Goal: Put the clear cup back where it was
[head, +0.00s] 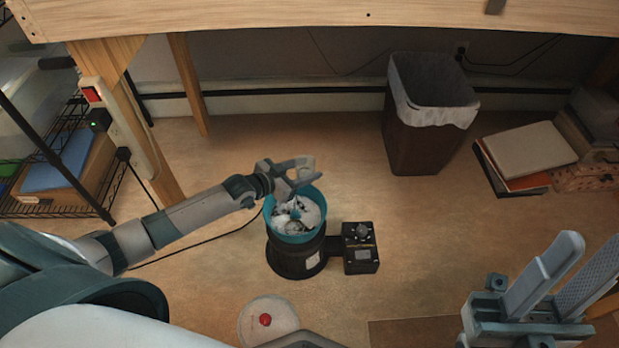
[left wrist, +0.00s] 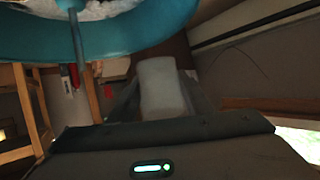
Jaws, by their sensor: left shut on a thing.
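The clear cup (left wrist: 160,85) shows as a pale, translucent shape between the fingers in the left wrist view. My left gripper (head: 303,171) is shut on it. In the head view the cup (head: 306,173) is small and partly hidden by the fingers. The gripper holds it above the back rim of a teal bowl (head: 269,217), which sits on a black round machine (head: 297,264). White and dark pieces lie in the bowl around a central post. My right gripper (head: 592,250) is open and empty at the lower right.
A black control box (head: 360,250) is joined to the machine's right side. A lined brown bin (head: 412,145) and stacked books (head: 528,152) stand farther back right. A wooden table edge (head: 300,18) spans the top. A wire shelf (head: 60,205) is at left.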

